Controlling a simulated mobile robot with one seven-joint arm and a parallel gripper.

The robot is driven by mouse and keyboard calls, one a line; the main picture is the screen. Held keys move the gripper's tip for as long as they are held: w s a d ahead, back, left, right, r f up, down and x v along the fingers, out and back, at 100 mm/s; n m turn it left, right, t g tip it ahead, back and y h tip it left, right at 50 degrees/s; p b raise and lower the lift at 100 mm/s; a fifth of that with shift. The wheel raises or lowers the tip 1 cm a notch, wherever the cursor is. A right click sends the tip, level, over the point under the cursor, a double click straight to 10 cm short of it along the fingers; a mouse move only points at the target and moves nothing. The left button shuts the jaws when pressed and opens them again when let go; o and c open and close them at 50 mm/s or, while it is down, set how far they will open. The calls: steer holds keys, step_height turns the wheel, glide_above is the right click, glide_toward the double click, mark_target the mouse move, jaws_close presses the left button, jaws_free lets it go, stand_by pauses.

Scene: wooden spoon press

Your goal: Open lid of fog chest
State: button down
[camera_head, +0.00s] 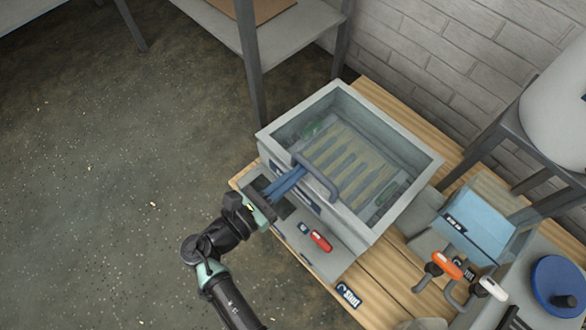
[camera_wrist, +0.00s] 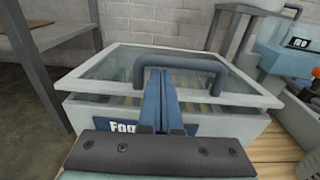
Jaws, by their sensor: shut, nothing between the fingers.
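The fog chest (camera_head: 352,216) is a grey box on the wooden bench, with a "FOG" label on its front, partly hidden by my fingers in the wrist view. Its lid is a pale frame (camera_wrist: 255,98) around a clear pane, with a blue-grey bar handle (camera_head: 323,187) near the front edge. In the wrist view a narrow gap seems to show under the lid's front edge. My gripper (camera_head: 300,172) is shut and empty. Its blue fingers (camera_wrist: 164,74) reach over the chest's front, with their tips at the handle (camera_wrist: 200,63); whether they touch it is unclear.
A panel with a red switch (camera_head: 320,241) sits in front of the chest. A blue box (camera_head: 474,222) and orange-handled tool (camera_head: 447,264) stand to the right. A grey shelf post (camera_head: 250,70) rises behind left, and a brick wall (camera_head: 450,60) is behind. The floor at left is clear.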

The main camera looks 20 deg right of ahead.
steer(key=w+d+r+g+y+p, duration=0.1)
steer(key=w+d+r+y+p, duration=0.15)
steer(key=d+r+p, duration=0.65)
steer(key=w+d+r+g+y+p, duration=0.1)
steer(key=r+y+p, duration=0.35)
steer(key=p, duration=1.05)
steer(key=w+d+r+g+y+p, duration=0.15)
steer(key=d+r+p, duration=0.25)
steer(key=r+p, duration=0.6)
steer(key=w+d+b, duration=0.4)
steer(key=d+b, duration=0.5)
steer(key=d, duration=0.2)
steer(key=w+d+b, duration=0.4)
steer(key=d+b, duration=0.5)
steer(key=d, duration=0.2)
steer(key=shift+y, duration=0.35)
